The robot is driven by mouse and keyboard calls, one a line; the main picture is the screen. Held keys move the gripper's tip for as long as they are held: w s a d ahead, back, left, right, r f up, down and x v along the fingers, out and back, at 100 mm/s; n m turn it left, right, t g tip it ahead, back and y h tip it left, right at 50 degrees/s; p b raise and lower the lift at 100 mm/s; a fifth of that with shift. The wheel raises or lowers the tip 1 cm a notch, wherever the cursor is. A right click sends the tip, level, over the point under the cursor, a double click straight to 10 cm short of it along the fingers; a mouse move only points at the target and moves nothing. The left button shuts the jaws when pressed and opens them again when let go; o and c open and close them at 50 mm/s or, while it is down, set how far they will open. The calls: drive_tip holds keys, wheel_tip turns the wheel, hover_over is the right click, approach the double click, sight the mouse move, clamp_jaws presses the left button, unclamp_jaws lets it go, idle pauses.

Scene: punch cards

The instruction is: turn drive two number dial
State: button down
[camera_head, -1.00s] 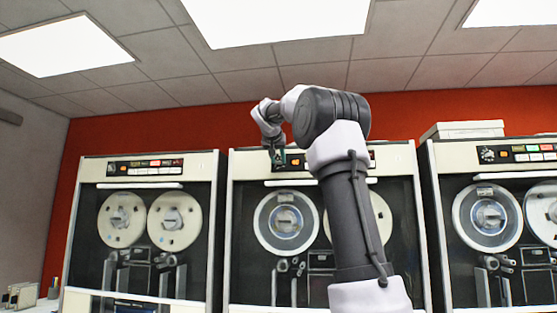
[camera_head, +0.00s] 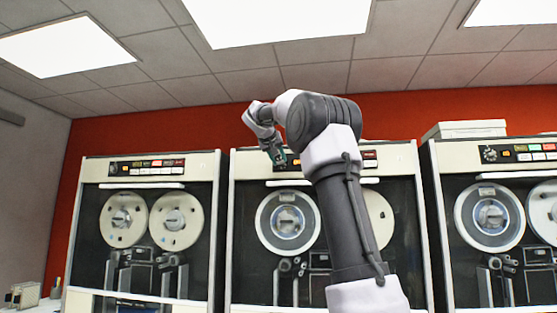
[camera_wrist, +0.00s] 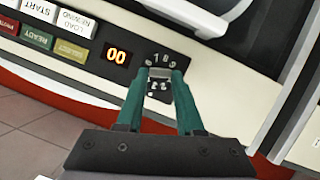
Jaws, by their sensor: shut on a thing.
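The number dial (camera_wrist: 160,72) is a small metallic knob on a dark plate marked with digits, seen in the wrist view. The green fingers of my gripper (camera_wrist: 161,77) close around it from both sides. Some digits show above and below the knob; others are hidden by the fingers. In the head view my gripper (camera_head: 279,158) reaches the control panel at the top of the middle tape drive (camera_head: 236,230), and the dial there is hidden behind it.
An orange display (camera_wrist: 117,54) reading 00 sits left of the dial, beside labelled buttons (camera_wrist: 38,38). Similar tape drives stand left (camera_head: 91,230) and right (camera_head: 436,240). White boxes (camera_head: 465,129) rest on top of the right drive.

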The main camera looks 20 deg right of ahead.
drive_tip(key=c, duration=0.5)
unclamp_jaws()
drive_tip(key=shift+c, duration=0.2)
drive_tip(key=v, duration=1.1)
drive_tip(key=shift+w+f, duration=0.1)
